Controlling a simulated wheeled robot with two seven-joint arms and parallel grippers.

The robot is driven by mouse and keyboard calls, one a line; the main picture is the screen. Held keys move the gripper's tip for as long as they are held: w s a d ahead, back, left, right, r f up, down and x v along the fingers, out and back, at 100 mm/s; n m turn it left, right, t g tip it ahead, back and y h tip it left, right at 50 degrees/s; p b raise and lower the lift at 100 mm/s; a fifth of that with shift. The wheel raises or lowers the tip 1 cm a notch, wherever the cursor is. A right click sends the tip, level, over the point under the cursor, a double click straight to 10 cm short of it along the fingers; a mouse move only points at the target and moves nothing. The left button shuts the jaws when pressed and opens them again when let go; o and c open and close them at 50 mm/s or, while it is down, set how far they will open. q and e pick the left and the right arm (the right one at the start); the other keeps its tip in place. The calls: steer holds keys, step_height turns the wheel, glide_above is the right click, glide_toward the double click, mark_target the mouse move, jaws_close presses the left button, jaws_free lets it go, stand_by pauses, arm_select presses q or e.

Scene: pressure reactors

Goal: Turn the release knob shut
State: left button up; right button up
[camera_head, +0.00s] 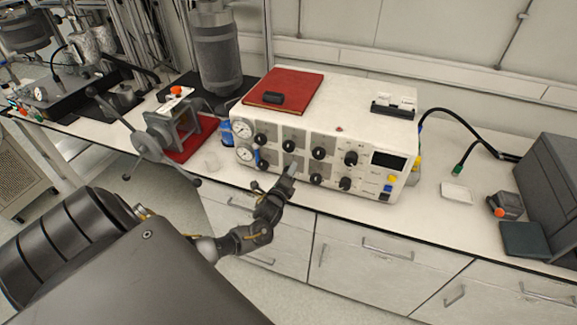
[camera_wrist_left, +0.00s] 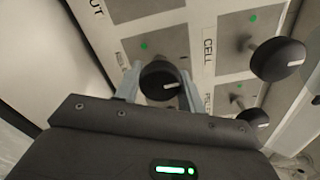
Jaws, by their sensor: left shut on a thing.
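The white control box (camera_head: 340,98) has rows of black knobs on its front panel. My left gripper (camera_head: 290,170) reaches the lower row of that panel, just right of the gauges. In the left wrist view its two grey fingers (camera_wrist_left: 160,85) are shut on a black round knob (camera_wrist_left: 160,82) with a white pointer mark, one finger on each side. The small label beside this knob is too blurred and partly hidden to read with certainty; I take it for the release knob. My right gripper is not in view.
Other black knobs sit close by, one under the "CELL" label (camera_wrist_left: 277,59) and one below it (camera_wrist_left: 253,118). Two gauges (camera_head: 242,128) are at the panel's left. A red book (camera_head: 285,84) lies on the box. A spoked handle (camera_head: 146,145) stands at left.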

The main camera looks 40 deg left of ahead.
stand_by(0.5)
arm_select(q)
steer(key=o, duration=1)
steer(key=shift+c, duration=0.2)
steer(key=b+v, duration=0.2)
steer(key=v, duration=0.8)
steer(key=shift+s, duration=0.35)
steer(key=shift+d, duration=0.15)
